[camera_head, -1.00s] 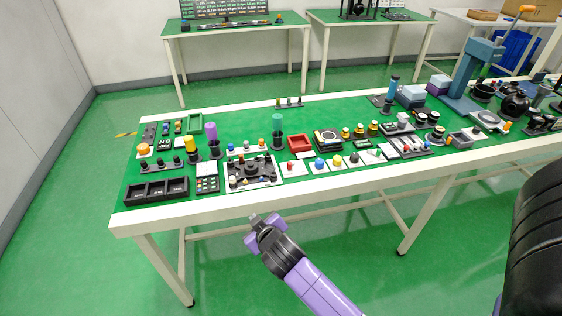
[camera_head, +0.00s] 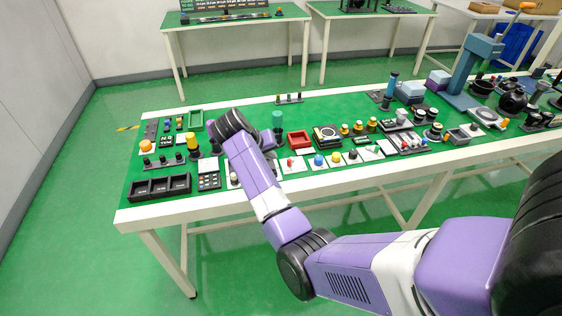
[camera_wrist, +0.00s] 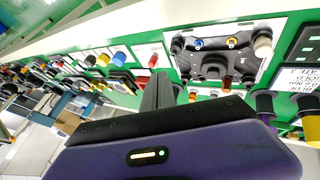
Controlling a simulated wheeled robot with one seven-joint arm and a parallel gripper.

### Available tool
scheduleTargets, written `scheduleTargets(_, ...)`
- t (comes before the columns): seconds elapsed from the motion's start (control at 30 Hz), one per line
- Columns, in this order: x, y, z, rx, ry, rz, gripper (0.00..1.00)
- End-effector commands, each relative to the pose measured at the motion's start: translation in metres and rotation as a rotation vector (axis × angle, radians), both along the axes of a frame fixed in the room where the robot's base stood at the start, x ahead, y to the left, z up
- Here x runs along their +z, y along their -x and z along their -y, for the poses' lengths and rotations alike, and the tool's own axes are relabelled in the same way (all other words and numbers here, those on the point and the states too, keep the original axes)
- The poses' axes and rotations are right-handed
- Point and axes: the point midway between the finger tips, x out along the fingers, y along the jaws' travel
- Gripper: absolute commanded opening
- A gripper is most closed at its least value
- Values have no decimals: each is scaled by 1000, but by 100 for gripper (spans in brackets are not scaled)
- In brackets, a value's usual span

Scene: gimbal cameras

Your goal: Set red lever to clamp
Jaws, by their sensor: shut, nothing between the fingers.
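A small red lever-like part (camera_head: 290,162) stands on a white plate near the front edge of the table. It also shows in the wrist view (camera_wrist: 152,61), just above and left of my fingertips. I cannot read any clamp marking or tell its exact position. My gripper (camera_wrist: 158,78) is shut and empty, its dark fingers together, apart from the red part as far as I can see. Next to the red part, the white panel with a black fixture (camera_wrist: 213,62) shows clearly in the wrist view.
Black trays (camera_head: 160,187) and a keypad (camera_head: 208,181) lie at the table's left front. A yellow cylinder (camera_head: 192,141) and a teal cylinder (camera_head: 277,120) stand upright. Blue (camera_head: 319,160) and yellow knobs sit right of the red part.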

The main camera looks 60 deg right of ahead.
Motion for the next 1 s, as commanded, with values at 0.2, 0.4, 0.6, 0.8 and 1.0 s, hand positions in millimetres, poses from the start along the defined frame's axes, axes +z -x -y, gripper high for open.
scheduleTargets(0.2, -4, 0, 3, 1, -1, 0, 0)
scheduleTargets(0.4, -25, 3, 19, 1, -2, -1, 0)
scheduleTargets(0.6, -54, 6, 40, 1, -2, -1, 0)
scheduleTargets(0.8, -73, 7, 55, 2, -1, 1, 0)
scheduleTargets(1.0, -80, 7, 59, 3, 0, 1, 0)
